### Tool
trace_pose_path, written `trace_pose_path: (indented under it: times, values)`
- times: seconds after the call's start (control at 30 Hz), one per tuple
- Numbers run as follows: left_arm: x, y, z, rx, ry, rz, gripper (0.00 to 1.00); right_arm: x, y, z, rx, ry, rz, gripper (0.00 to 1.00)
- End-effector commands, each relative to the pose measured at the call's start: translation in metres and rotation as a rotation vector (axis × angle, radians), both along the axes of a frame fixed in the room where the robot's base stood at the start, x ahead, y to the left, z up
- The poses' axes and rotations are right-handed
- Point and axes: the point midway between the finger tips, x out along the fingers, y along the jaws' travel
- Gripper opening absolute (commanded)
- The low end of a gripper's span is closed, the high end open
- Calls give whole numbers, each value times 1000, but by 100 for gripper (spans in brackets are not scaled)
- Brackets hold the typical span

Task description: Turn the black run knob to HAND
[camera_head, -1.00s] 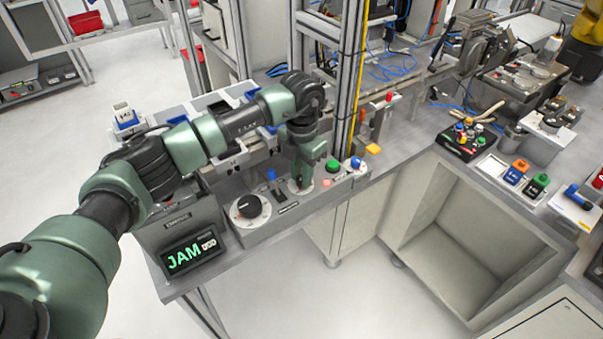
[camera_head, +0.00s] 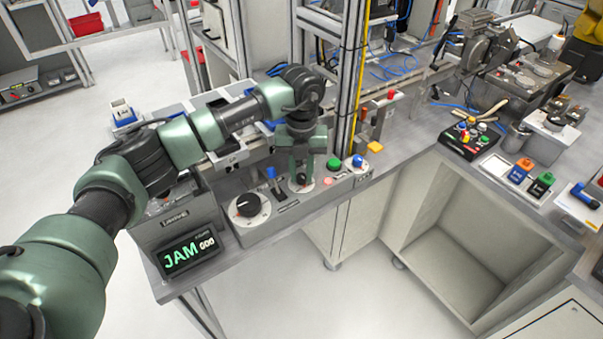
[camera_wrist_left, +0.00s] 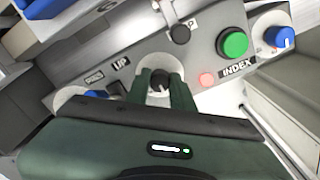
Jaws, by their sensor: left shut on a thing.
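A small black knob (camera_head: 302,179) sits on a round pale plate on the sloped grey control panel. It also shows in the left wrist view (camera_wrist_left: 159,80), with a white pointer mark toward the gripper side. The plate's lettering is too small or hidden to read. My left gripper (camera_head: 303,172) points down over this knob and is shut on it, one finger on each side. The fingers also show around the knob in the left wrist view (camera_wrist_left: 161,90). A larger black dial (camera_head: 248,205) on a white disc sits farther left on the panel. My right gripper is not in view.
A display (camera_head: 189,253) reads JAM. A metal post (camera_head: 345,90) rises close behind my gripper.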

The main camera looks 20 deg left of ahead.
Motion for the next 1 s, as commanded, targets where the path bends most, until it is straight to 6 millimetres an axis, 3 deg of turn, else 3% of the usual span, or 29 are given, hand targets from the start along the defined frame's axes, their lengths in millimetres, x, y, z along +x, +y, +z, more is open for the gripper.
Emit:
trace_pose_path:
  times: [0.6,1.0]
  values:
    - [1,1,1,0,-4,568,0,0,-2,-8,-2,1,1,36]
    - [0,2,2,0,-4,795,0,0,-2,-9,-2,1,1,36]
